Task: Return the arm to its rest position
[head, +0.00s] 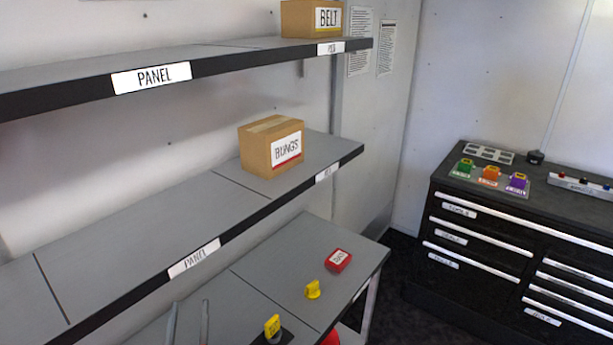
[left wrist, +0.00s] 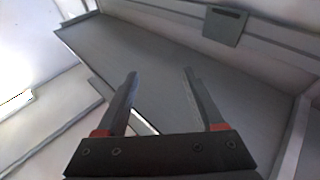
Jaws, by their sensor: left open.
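My left gripper (head: 188,322) shows at the bottom edge of the head view, its two grey fingers pointing up in front of the shelving. In the left wrist view the left gripper (left wrist: 160,78) is open, with a wide gap between the fingers and nothing held. A grey flat surface (left wrist: 200,65) lies beyond the fingers there. My right gripper is in neither view.
The lower shelf (head: 285,262) carries a red item (head: 338,260) and two yellow pieces (head: 312,289) (head: 272,327). A BUNGS box (head: 272,147) stands on the middle shelf, a BELT box (head: 312,18) on the top one. A black drawer cabinet (head: 480,265) stands right.

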